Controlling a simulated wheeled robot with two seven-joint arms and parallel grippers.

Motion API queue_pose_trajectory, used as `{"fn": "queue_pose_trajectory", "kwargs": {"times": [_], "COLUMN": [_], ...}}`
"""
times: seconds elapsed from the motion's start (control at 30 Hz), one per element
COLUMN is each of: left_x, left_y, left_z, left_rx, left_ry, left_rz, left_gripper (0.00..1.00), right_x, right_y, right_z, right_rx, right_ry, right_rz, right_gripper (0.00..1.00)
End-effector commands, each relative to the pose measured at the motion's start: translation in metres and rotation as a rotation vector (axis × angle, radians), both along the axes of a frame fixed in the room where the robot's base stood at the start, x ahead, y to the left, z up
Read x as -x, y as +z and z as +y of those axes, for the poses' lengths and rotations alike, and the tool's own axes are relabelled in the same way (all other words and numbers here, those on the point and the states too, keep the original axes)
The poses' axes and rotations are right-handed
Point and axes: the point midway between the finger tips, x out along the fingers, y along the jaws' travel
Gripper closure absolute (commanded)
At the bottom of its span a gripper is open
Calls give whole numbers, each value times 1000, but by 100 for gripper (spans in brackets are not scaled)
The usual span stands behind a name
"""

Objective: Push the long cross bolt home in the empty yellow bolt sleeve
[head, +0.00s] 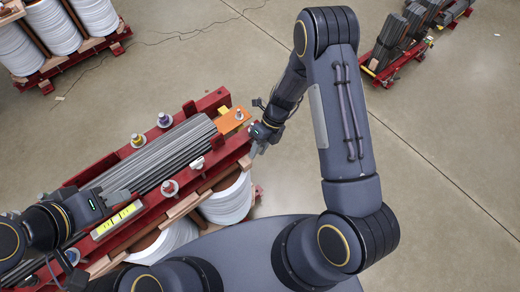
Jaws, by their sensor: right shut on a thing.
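My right gripper (256,148) is at the right end of the red frame (237,148), close to its outer side. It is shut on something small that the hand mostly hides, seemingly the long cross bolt. A small yellow piece (223,111), perhaps the bolt sleeve, shows beside an orange block (232,121) at that end; its opening cannot be made out. My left gripper (118,198) is at the left end of the grey stacked core (165,152), over or against it. Its finger gap is not clear.
White coils (228,201) sit below. Another red rack of coils (85,45) is at upper left. Grey bars on a red stand (392,45) are at upper right.

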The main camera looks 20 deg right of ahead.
Motion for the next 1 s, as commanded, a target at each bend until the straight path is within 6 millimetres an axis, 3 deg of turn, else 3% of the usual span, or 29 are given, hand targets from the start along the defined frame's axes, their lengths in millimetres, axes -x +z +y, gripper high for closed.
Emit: {"fn": "queue_pose_trajectory", "kwargs": {"times": [0.03,0.2,0.67,1.0], "left_x": [0,0,0,0], "left_y": [0,0,-1,1], "left_z": [0,0,0,0], "left_rx": [0,0,0,0], "left_ry": [0,0,0,0], "left_rz": [0,0,0,0], "left_gripper": [64,64,64,64], "right_x": [-2,-2,-4,-14], "right_y": [0,0,-1,46], "right_z": [1,0,-4,-22], "right_rx": [-1,2,9,-1], "right_ry": [0,-1,-5,0], "right_rz": [-4,-7,-10,-9], "right_gripper": [67,44,44,44]}}
